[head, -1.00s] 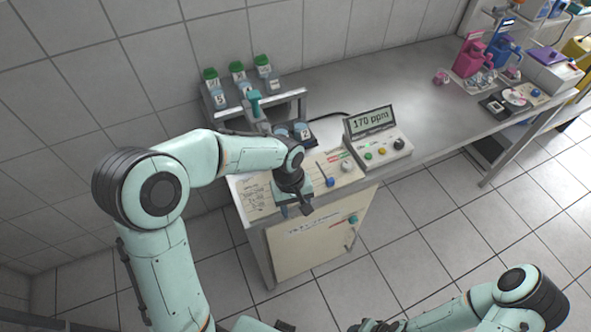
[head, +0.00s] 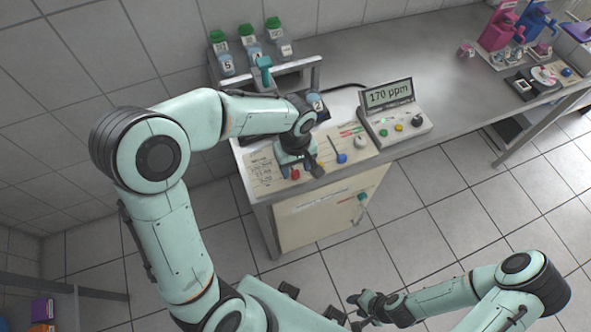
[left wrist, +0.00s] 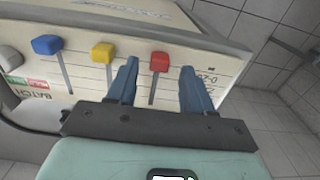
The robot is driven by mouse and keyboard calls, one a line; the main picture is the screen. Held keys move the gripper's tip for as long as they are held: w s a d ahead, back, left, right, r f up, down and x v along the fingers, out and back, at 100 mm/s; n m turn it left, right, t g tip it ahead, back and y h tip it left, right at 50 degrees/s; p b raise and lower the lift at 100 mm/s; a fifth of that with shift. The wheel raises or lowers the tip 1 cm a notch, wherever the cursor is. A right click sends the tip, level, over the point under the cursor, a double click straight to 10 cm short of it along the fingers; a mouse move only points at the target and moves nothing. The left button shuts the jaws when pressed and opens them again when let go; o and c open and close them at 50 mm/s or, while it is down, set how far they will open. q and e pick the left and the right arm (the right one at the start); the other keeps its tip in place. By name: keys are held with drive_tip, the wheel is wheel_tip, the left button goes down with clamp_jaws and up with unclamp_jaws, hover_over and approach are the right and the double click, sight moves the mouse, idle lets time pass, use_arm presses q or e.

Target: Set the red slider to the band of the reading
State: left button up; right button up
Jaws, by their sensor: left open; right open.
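The red slider (head: 294,174) is on the panel at the bench's near left end. In the left wrist view its red knob (left wrist: 160,62) lies between the open fingers of my left gripper (left wrist: 157,78), with gaps on both sides. In the head view my left gripper (head: 297,170) is low over the panel and partly hides it. A yellow slider (left wrist: 103,53) and a blue slider (left wrist: 47,44) stand alongside in the wrist view. The meter (head: 388,95) reads 170 ppm. The handwritten band card (head: 262,172) is too small to read. My right gripper (head: 356,311) is open, low and away from the bench.
A rack with green-capped bottles (head: 274,30) stands behind my left arm. The meter box has a few coloured knobs (head: 398,127). A cabinet (head: 325,210) is below the panel. The bench top (head: 400,60) beyond is mostly clear, with pink and blue jugs far right.

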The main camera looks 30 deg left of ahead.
use_arm(q)
drive_tip(key=shift+f, duration=1.2)
use_arm(e)
drive_tip(key=shift+f, duration=0.1)
use_arm(q)
clamp_jaws()
drive_tip(key=shift+w+a, duration=1.2)
drive_tip(key=shift+a, duration=0.1)
unclamp_jaws()
use_arm(e)
drive_tip(key=shift+w+r, duration=0.2)
drive_tip(key=shift+r, duration=0.1)
use_arm(q)
wheel_tip(320, 180, up, 14)
drive_tip(key=p, duration=0.1)
drive_tip(key=shift+f, duration=0.25)
use_arm(e)
drive_tip(key=shift+w+r, duration=0.6)
drive_tip(key=shift+r, duration=0.1)
use_arm(q)
drive_tip(key=shift+s, duration=0.1)
